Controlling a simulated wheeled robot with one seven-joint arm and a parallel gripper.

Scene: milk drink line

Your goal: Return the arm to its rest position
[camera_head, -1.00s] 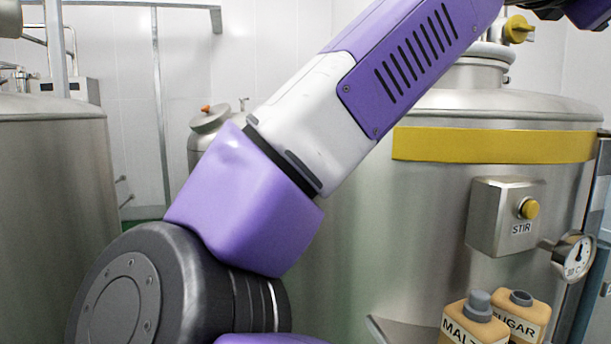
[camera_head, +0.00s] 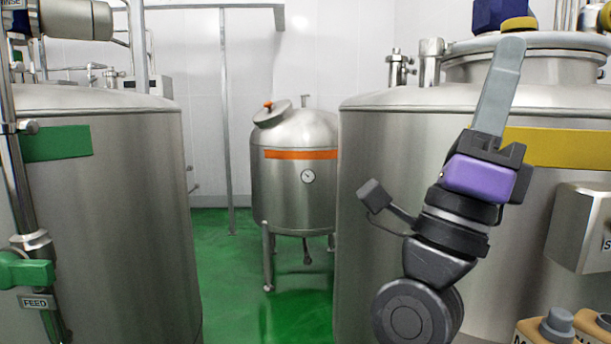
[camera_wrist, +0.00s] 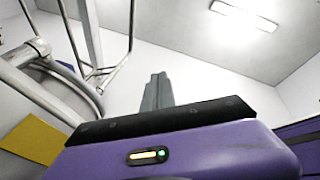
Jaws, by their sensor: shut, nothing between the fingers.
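My gripper (camera_head: 507,62) points upward in the head view, in front of the yellow-banded tank at the right. Its grey fingers are together with nothing between them. The purple hand and dark wrist joints stand below the fingers, and the rest of my arm runs out of the frame's bottom. In the wrist view my gripper (camera_wrist: 157,82) also shows shut and empty, pointing up towards the white wall and ceiling. The fingers touch nothing that I can see.
The yellow-banded tank (camera_head: 385,190) stands behind my gripper. A grey box (camera_head: 580,225) is at its right, above two bottles (camera_head: 545,328). A green-banded tank (camera_head: 120,220) with a green FEED valve (camera_head: 25,270) is left. An orange-banded tank (camera_head: 295,185) stands behind green floor (camera_head: 215,270).

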